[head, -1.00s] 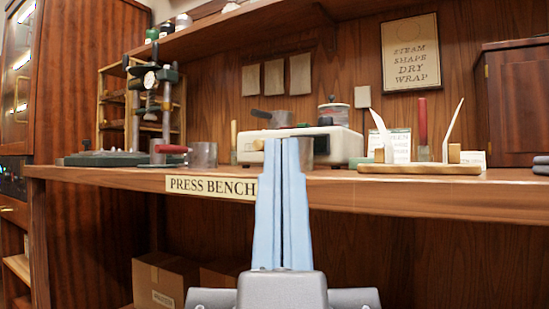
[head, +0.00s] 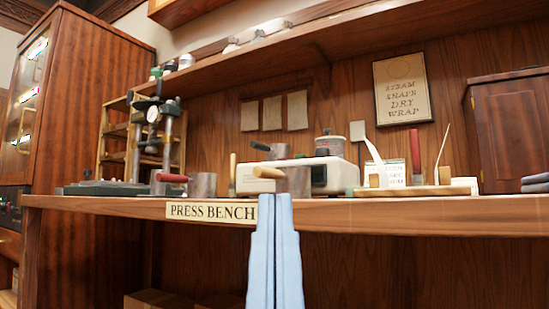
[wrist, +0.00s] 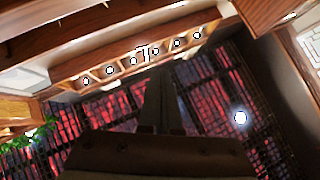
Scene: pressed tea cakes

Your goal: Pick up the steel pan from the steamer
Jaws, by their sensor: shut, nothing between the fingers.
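The white steamer (head: 336,174) stands on the bench just right of centre. A steel pan (head: 281,151) with a dark handle pointing left shows at the steamer's top left and appears to rest on it. A lidded steel pot (head: 329,147) is on the steamer's right part. My gripper (head: 275,196) is shut and empty, pointing up, its tips overlapping the bench's front edge in the head view, below the pan and apart from it. In the wrist view my fingers (wrist: 162,95) show dark, with none of the task's objects in sight.
A steel pan with a tan handle (head: 298,182) stands before the steamer, close above my fingertips in the picture. A red-handled pan (head: 203,186) and a press (head: 158,135) are to the left. A wooden stand (head: 415,191) is to the right. A shelf overhangs the bench (head: 400,212).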

